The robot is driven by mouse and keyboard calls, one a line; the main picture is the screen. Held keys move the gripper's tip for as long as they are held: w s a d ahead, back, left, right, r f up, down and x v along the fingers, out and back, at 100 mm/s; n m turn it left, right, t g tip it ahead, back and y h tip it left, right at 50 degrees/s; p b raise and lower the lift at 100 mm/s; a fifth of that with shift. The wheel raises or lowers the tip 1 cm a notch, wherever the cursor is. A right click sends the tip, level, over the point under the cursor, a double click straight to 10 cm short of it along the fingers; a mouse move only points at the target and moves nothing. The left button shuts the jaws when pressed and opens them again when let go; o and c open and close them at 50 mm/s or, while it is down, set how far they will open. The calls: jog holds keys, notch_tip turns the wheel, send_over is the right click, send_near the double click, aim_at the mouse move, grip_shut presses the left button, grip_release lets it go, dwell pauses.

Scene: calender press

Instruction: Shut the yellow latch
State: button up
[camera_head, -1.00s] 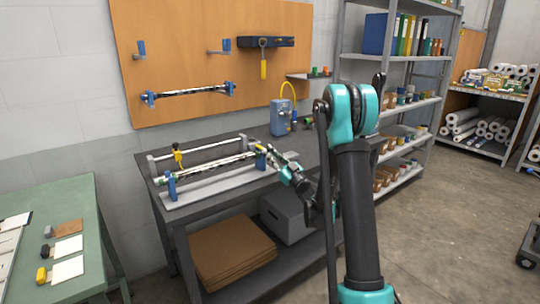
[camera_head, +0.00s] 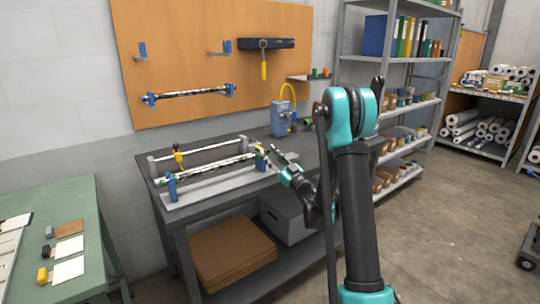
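The press is a long grey frame (camera_head: 215,192) with rollers, lying on the dark workbench. A small yellow part (camera_head: 259,149), which looks like the yellow latch, sits at the right end of the front roller beside a blue end block (camera_head: 244,145).
A blue device (camera_head: 281,118) with a yellow hose stands at the back of the bench (camera_head: 250,195). A pegboard (camera_head: 205,60) with a spare roller hangs behind. A green table (camera_head: 75,230) is at left, shelves (camera_head: 405,100) at right. Open floor lies at lower right.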

jog(key=shift+r, duration=5)
jog(key=s+a+f+m+g+h, duration=0.1)
jog(key=s+f+g+h, duration=0.1)
jog(key=s+f+g, duration=0.6)
jog(key=s+a+f+m+g+h, duration=0.1)
jog(key=s+a+f+h, duration=0.15)
jog(key=s+f, duration=0.6)
jog(key=s+d+f+m+g+h, duration=0.1)
jog(key=s+d+f+m+h, duration=0.3)
jog(key=s+d, duration=0.5)
jog(key=s+d+f+m+g+h, duration=0.2)
jog(key=s+d+f+m+h, duration=0.2)
jog(key=s+d+f+h, duration=0.3)
jog(key=s+d+f, duration=0.1)
jog(key=s+d, duration=0.2)
jog(key=s, duration=0.3)
jog(key=shift+s+d+m+g, duration=0.3)
jog(key=shift+m, duration=0.1)
